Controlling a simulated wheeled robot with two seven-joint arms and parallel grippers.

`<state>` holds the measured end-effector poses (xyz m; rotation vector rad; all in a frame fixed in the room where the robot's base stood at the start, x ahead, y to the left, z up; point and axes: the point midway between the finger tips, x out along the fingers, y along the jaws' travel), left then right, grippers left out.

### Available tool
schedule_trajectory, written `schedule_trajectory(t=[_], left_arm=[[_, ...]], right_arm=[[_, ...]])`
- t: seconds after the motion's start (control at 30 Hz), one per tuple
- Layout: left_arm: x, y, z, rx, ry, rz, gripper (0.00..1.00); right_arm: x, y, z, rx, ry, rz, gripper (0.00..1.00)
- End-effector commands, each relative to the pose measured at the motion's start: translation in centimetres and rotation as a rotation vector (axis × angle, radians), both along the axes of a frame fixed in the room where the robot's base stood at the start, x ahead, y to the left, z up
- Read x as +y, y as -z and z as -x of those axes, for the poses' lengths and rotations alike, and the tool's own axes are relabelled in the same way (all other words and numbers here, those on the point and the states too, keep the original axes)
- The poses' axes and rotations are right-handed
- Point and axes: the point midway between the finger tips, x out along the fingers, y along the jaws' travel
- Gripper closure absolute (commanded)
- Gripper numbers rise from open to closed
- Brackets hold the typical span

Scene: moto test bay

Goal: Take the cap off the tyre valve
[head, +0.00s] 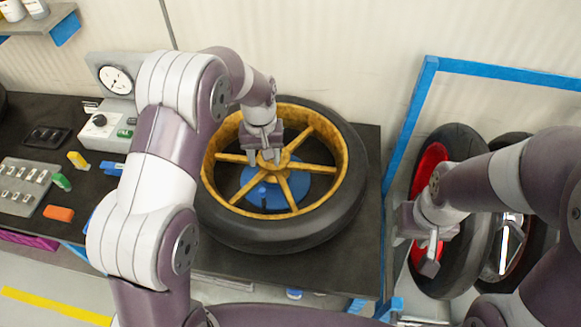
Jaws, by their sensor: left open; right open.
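A black tyre on a yellow spoked wheel (335,218) lies flat on the dark bench. A blue disc (293,188) shows under its spokes, with a small blue upright piece (262,191) between two of them. I cannot make out the tyre valve or its cap; they are too small or hidden. My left gripper (265,158) is open, pointing down over the wheel near its hub. I cannot tell if it touches the wheel. My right gripper (415,250) is open and empty, off the bench's right side, in front of the red-rimmed wheel.
A pressure gauge unit (115,80) stands at the back left. A grey socket tray (22,186), an orange block (58,213) and a yellow piece (78,160) lie at the left.

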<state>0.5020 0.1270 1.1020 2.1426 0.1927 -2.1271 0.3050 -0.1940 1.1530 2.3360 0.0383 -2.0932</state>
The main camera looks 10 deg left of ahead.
Motion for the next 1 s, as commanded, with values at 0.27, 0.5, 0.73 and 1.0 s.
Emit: schedule_trajectory(t=[0.27,0.5,0.73,1.0], left_arm=[[0.1,4.3,0.3,0.023,-0.057,-0.004,0.51],[0.2,7.5,0.3,0.019,-0.056,-0.003,0.51],[0.4,11.6,0.5,0.017,-0.055,-0.003,0.51],[0.4,12.3,0.4,0.015,-0.055,-0.002,0.54]], right_arm=[[0.0,-1.8,0.0,0.000,-0.001,0.000,0.57],[0.0,-3.3,0.0,0.001,0.000,0.000,0.57],[0.0,-5.4,0.0,0.000,0.000,0.000,0.57],[0.0,-5.3,0.0,0.001,0.000,0.000,0.57]])
